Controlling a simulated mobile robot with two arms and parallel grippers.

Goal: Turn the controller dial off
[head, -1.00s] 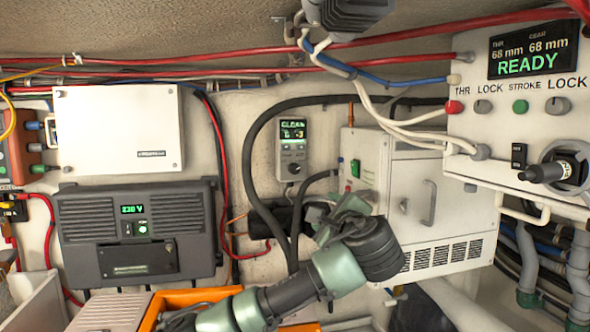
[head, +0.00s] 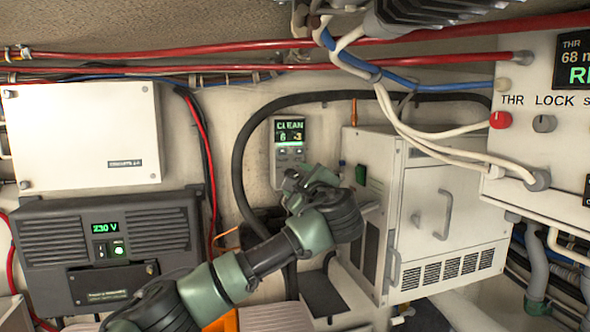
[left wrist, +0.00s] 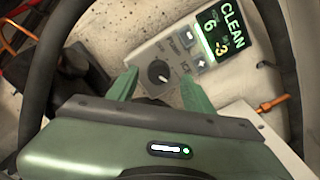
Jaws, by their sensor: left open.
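The controller (head: 289,133) is a small grey wall box with a green display reading CLEAN 6 -3 in the head view. It also shows in the left wrist view (left wrist: 172,50), tilted in the picture, with its display (left wrist: 221,33) at the upper right. Its round black dial (left wrist: 159,73) has a pale mark near its lower right. My left gripper (head: 293,178) hides the dial in the head view. In the left wrist view its green fingers are open (left wrist: 158,84), one on each side of the dial, apparently not touching it. My right gripper is out of view.
A white cabinet (head: 455,190) with a handle stands just right of my left arm. A thick black hose (head: 240,160) loops around the controller's left and top. A dark 230 V unit (head: 105,250) is at left. White cables (head: 395,120) hang at upper right.

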